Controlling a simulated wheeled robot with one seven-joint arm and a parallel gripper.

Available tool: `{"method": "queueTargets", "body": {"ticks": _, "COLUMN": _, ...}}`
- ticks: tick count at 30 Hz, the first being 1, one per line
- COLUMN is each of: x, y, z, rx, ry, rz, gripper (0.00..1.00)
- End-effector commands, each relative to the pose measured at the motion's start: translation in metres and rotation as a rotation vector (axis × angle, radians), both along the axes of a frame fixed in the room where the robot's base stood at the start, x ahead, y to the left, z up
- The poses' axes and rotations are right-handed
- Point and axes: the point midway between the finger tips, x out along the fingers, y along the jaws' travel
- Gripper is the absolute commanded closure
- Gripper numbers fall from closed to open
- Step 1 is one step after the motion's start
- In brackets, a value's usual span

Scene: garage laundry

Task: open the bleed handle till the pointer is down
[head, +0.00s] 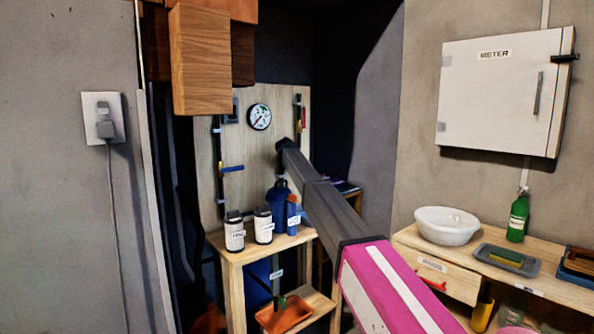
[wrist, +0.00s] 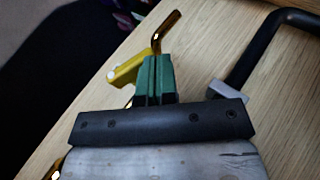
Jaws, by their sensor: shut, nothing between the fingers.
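A round white pressure gauge (head: 259,117) with a dark pointer is on the wooden board (head: 263,95). The pointer looks tilted toward the lower left, but it is small. In the wrist view, a yellow lever handle (wrist: 124,73) lies just left of my fingertips, by a bent brass pipe (wrist: 166,32). No label shows which handle is the bleed. My gripper (wrist: 155,66) has green fingers pressed together, empty, beside the yellow lever; I cannot tell whether they touch it. In the head view my arm's dark end covers part of the board and hides the fingers.
A black pipe (wrist: 262,50) rises right of my fingers. The board also has a blue handle (head: 232,168) at left and a red handle (head: 304,117) at right. White canisters (head: 234,235) and a blue bottle (head: 278,206) stand on the bench below. A wooden cabinet (head: 200,62) hangs above.

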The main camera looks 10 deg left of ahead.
Motion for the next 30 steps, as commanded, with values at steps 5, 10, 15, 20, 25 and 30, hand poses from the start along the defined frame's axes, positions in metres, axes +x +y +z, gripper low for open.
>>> {"method": "queueTargets", "body": {"ticks": 5, "x": 0.0, "y": 0.0, "z": 0.0, "rx": 0.0, "ry": 0.0, "rz": 0.0, "gripper": 1.0}}
{"method": "queueTargets", "body": {"ticks": 10, "x": 0.0, "y": 0.0, "z": 0.0, "rx": 0.0, "ry": 0.0, "rz": 0.0, "gripper": 1.0}}
{"method": "queueTargets", "body": {"ticks": 15, "x": 0.0, "y": 0.0, "z": 0.001, "rx": 0.0, "ry": 0.0, "rz": 0.0, "gripper": 1.0}}
{"method": "queueTargets", "body": {"ticks": 20, "x": 0.0, "y": 0.0, "z": 0.006, "rx": 0.0, "ry": 0.0, "rz": 0.0, "gripper": 1.0}}
{"method": "queueTargets", "body": {"ticks": 25, "x": 0.0, "y": 0.0, "z": 0.014, "rx": 0.0, "ry": 0.0, "rz": 0.0, "gripper": 1.0}}
{"method": "queueTargets", "body": {"ticks": 30, "x": 0.0, "y": 0.0, "z": 0.017, "rx": 0.0, "ry": 0.0, "rz": 0.0, "gripper": 1.0}}
